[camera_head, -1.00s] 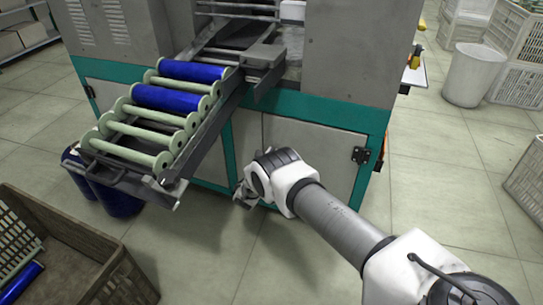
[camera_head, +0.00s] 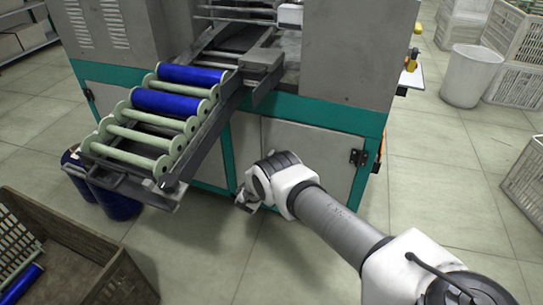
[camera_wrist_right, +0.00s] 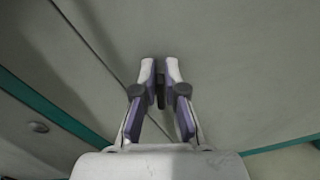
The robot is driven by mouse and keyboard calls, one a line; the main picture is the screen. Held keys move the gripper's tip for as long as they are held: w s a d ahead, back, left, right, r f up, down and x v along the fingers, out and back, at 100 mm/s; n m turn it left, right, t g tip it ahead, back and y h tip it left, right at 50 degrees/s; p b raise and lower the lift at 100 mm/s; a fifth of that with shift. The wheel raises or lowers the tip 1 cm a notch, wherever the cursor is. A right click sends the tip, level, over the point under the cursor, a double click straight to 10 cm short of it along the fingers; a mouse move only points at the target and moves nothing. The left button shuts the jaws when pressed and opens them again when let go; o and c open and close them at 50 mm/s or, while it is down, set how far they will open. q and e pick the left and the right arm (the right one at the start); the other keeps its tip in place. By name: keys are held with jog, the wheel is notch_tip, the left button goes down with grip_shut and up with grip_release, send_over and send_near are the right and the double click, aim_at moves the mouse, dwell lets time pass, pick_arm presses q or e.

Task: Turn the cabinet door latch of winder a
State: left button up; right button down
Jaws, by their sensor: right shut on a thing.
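The winder (camera_head: 350,55) is a grey machine with a teal lower frame, and its grey cabinet door (camera_head: 312,155) is low at the front, appearing closed. My right gripper (camera_head: 243,200) is at the door's lower left, partly hidden by my own wrist. My left gripper is not in view.
A sloping rack (camera_head: 205,128) with pale rollers and blue bobbins (camera_head: 170,101) juts out left of the door. A brown crate (camera_head: 75,265) stands at the lower left.

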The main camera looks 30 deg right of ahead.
jog(key=shift+s+d+f+m+p, duration=0.15)
jog(key=shift+f+m+p, duration=0.25)
jog(key=shift+m, duration=1.75)
jog(key=shift+s+a+f+m+p, duration=0.1)
jog(key=shift+f+m+p, duration=0.25)
jog(key=shift+m, duration=1.85)
jog(key=shift+s+d+f+m+p, duration=0.15)
jog(key=shift+f+m+p, duration=0.2)
jog(key=shift+m, duration=1.8)
jog(key=shift+a, duration=0.1)
jog(key=shift+w, duration=0.1)
jog(key=c, duration=1.2)
grip_release()
jog(key=shift+w, duration=0.1)
jog(key=shift+c, duration=0.2)
jog(key=v, duration=1.2)
